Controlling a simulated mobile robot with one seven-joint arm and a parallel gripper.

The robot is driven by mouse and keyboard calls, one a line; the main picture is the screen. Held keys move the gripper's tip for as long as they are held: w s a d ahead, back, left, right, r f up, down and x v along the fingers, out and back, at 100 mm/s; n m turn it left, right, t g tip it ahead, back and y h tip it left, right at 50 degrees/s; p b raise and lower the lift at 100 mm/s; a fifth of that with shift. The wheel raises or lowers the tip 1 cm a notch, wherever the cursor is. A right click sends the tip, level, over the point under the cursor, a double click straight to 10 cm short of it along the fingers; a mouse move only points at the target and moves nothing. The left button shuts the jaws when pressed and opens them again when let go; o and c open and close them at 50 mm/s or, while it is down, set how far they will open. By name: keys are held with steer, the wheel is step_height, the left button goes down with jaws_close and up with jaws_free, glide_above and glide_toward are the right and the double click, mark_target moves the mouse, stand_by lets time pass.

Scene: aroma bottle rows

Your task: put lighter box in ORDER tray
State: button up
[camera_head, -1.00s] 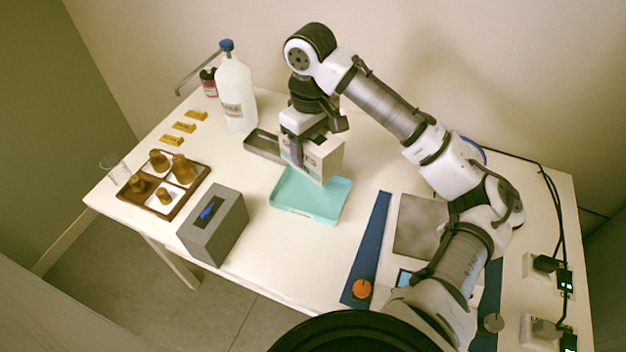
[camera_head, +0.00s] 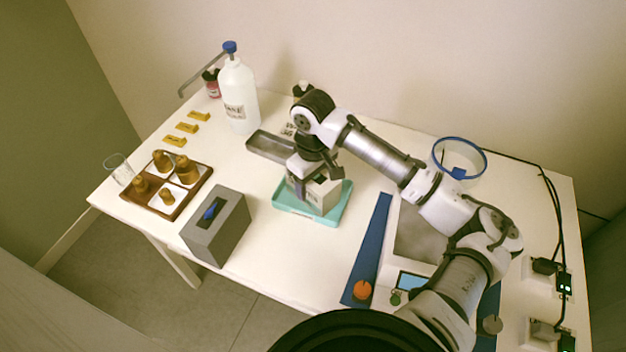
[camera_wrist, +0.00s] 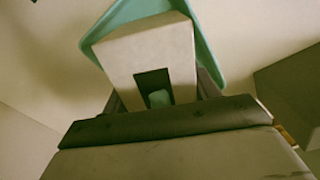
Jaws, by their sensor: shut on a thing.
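A pale cream box with a dark opening is in my gripper (camera_head: 312,182). The box (camera_head: 322,194) is low within the teal tray (camera_head: 327,217) in the head view; I cannot tell whether it touches the tray floor. In the wrist view the box (camera_wrist: 152,58) fills the middle, with the teal tray rim (camera_wrist: 205,48) behind and around it. My gripper is shut on the box, and its fingers are mostly hidden by the wrist.
A grey box with a blue item (camera_head: 216,226) stands left of the tray. A grey metal tray (camera_head: 268,146) and a white bottle (camera_head: 238,98) are behind. A brown rack of bottles (camera_head: 166,186) is far left.

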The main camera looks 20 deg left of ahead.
steer(key=shift+f, duration=0.1)
steer(key=o, duration=1.2)
steer(key=shift+o, duration=0.2)
step_height(320, 180, up, 12)
steer(key=shift+r+b, duration=0.15)
steer(key=shift+b, duration=0.5)
